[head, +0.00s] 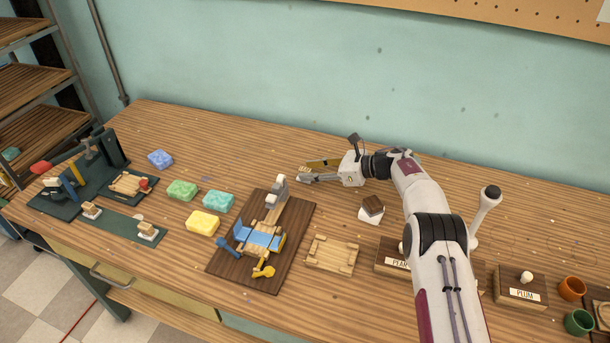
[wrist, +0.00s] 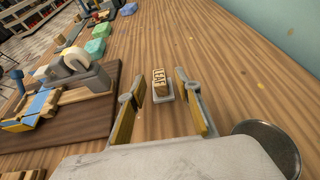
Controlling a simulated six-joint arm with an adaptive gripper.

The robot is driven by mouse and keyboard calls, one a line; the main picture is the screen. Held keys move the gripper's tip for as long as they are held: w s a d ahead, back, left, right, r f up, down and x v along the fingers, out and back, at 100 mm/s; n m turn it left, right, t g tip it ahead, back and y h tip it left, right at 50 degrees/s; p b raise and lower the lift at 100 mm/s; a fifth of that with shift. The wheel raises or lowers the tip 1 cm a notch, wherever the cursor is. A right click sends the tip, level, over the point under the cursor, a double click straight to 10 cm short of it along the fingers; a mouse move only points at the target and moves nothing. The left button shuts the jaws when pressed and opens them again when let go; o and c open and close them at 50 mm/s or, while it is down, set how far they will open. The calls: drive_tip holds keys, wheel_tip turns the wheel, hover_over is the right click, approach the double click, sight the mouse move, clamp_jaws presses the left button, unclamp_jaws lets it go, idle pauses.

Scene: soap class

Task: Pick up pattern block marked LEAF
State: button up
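The pattern block marked LEAF (wrist: 159,78) is a small pale wooden block with dark letters in the wrist view. It stands on a small grey base (wrist: 166,99) on the table. My gripper (head: 306,171) is open and low over the table, beyond the dark wooden board. In the wrist view my gripper (wrist: 160,86) has one finger on each side of the block's line, with visible gaps and no contact seen.
A dark board (head: 228,262) with a blue and wooden press stands left of my gripper. A brown block on a white base (head: 371,208) is nearer the front. Coloured soaps (head: 203,223) lie further left. A PLUM holder (head: 521,287) is at right.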

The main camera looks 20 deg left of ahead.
drive_tip(key=shift+a+f, duration=0.25)
drive_tip(key=shift+a, duration=0.4)
drive_tip(key=shift+c, duration=0.3)
clamp_jaws()
